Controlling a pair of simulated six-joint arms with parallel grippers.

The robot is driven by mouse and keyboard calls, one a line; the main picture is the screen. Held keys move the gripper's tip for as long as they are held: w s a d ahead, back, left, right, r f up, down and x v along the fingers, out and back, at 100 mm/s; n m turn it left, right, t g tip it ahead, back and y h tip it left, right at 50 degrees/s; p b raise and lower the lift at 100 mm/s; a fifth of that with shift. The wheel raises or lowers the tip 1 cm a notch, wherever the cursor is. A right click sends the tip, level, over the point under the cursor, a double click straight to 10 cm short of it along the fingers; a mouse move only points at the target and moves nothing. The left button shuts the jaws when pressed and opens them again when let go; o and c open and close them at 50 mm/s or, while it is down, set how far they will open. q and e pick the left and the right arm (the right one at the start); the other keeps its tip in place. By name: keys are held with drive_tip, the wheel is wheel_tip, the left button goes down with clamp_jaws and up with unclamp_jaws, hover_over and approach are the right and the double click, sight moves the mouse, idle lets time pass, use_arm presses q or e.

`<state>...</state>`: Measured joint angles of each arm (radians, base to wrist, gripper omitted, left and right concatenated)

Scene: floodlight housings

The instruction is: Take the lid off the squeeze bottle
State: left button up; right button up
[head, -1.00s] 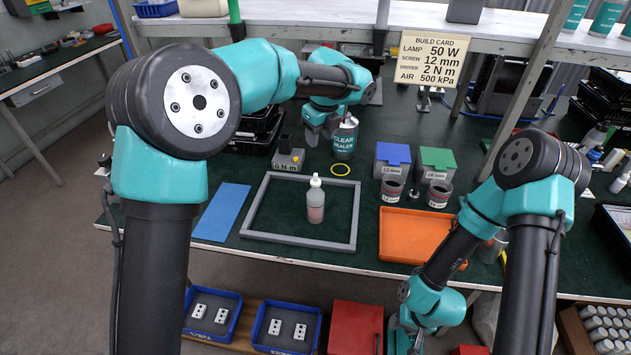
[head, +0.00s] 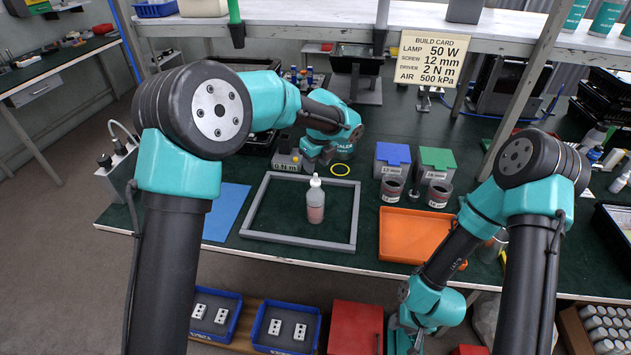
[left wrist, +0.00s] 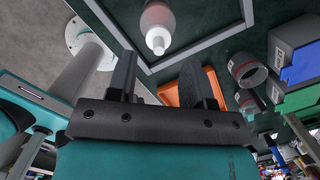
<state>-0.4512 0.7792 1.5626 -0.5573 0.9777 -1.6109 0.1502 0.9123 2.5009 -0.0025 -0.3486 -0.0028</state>
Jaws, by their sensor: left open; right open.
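The squeeze bottle (head: 315,206) stands upright inside a grey frame on the green bench, with pinkish contents and a clear upper part. Its white lid (head: 315,181) with a pointed nozzle is on top. In the left wrist view the bottle (left wrist: 157,18) shows at the top, its lid (left wrist: 158,40) pointing toward my gripper. My left gripper (head: 312,166) is behind the bottle in the head view, apart from it. In the left wrist view its two dark fingers (left wrist: 160,80) are spread with nothing between them. My right arm bends down at the bench's front; its gripper is out of view.
The grey frame (head: 246,215) surrounds the bottle. A blue mat (head: 224,212) lies left and an orange tray (head: 410,238) right. Grey cups (head: 392,188) and blue- and green-lidded boxes (head: 392,155) stand back right.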

sight(316, 174)
use_arm(q)
drive_tip(key=shift+w+a+f, duration=0.1)
drive_tip(key=shift+a+f, duration=0.05)
drive_tip(key=shift+f, duration=2.45)
clamp_jaws()
